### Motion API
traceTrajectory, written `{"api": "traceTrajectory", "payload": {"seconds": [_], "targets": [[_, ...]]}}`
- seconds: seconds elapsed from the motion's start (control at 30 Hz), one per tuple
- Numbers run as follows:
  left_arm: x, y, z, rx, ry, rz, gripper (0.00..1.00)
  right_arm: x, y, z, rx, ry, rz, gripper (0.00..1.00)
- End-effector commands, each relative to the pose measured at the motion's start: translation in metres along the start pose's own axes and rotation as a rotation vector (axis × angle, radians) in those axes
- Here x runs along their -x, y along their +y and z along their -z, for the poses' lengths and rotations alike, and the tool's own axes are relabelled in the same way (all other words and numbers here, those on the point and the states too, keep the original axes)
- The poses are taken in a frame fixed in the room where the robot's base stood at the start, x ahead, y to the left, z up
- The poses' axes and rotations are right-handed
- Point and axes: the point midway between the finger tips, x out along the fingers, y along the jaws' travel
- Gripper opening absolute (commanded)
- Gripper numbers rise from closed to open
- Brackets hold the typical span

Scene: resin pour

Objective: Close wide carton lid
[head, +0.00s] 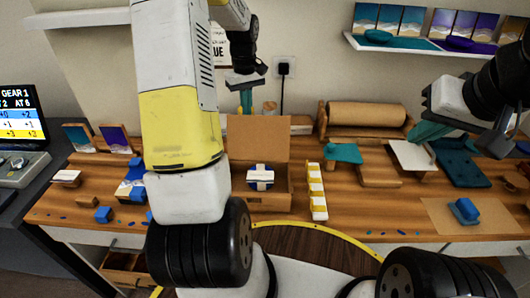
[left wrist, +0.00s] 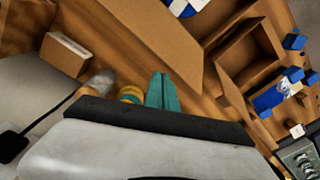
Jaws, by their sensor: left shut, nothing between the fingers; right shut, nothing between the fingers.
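My left gripper (head: 246,108) is shut and empty, just behind and above the lid's top left. In the left wrist view, the shut teal fingers (left wrist: 162,92) are near the lid panel (left wrist: 150,35); I cannot tell if they touch. My right gripper (head: 428,132) is shut and empty, over the right part of the table near a white-topped stand (head: 412,156).
A row of yellow-and-white blocks (head: 317,192) stands right of the carton. A brown paper roll (head: 366,114) is at the back. An open box (left wrist: 243,58) shows in the left wrist view. My left arm hides part of the table's left side.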

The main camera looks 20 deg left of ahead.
Motion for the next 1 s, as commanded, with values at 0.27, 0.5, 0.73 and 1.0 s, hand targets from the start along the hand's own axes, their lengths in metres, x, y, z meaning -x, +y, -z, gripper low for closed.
{"api": "traceTrajectory", "payload": {"seconds": [0.27,0.5,0.73,1.0], "targets": [[-0.023,0.000,0.000,0.000,-0.001,0.001,0.00,0.000,0.000,0.000,0.000,0.000,0.000,0.00],[-0.041,0.000,0.000,-0.001,-0.001,0.001,0.00,0.000,0.000,0.000,0.000,0.000,0.000,0.00],[-0.045,0.000,0.000,0.000,0.000,0.000,0.00,0.000,0.000,0.000,0.000,0.000,0.000,0.00],[-0.044,-0.002,-0.003,0.000,0.000,0.000,0.00,0.000,0.000,0.000,0.000,0.000,0.000,0.00]]}}
